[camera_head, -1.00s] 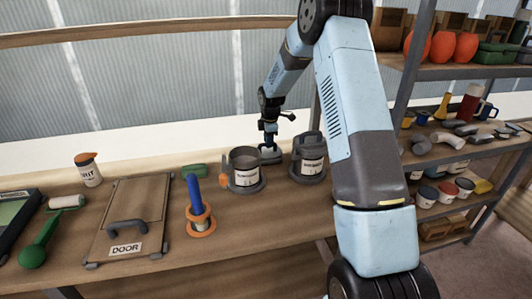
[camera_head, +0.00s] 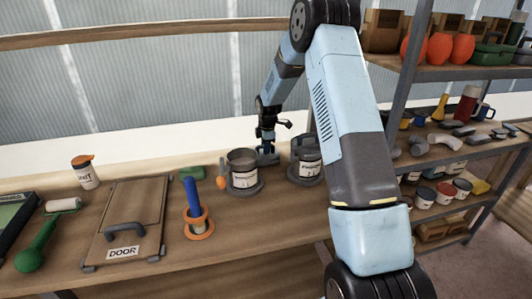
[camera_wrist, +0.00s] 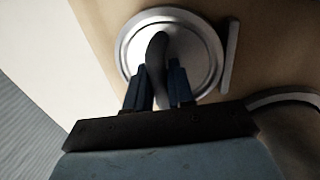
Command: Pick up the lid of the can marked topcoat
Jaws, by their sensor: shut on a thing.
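My gripper (camera_head: 267,148) reaches down behind the open grey can (camera_head: 242,181). In the wrist view its fingers (camera_wrist: 157,88) are shut on the dark upright handle (camera_wrist: 156,55) of a round grey lid (camera_wrist: 205,50). The lid (camera_head: 268,159) is partly hidden behind the cans in the head view, and I cannot tell whether it touches the bench. A second grey can (camera_head: 306,170), with a handled top, stands to the right. Both cans have white labels that are too small to read surely.
A panel marked DOOR (camera_head: 135,205) lies farther left. A loaded shelf (camera_head: 440,130) stands at the right.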

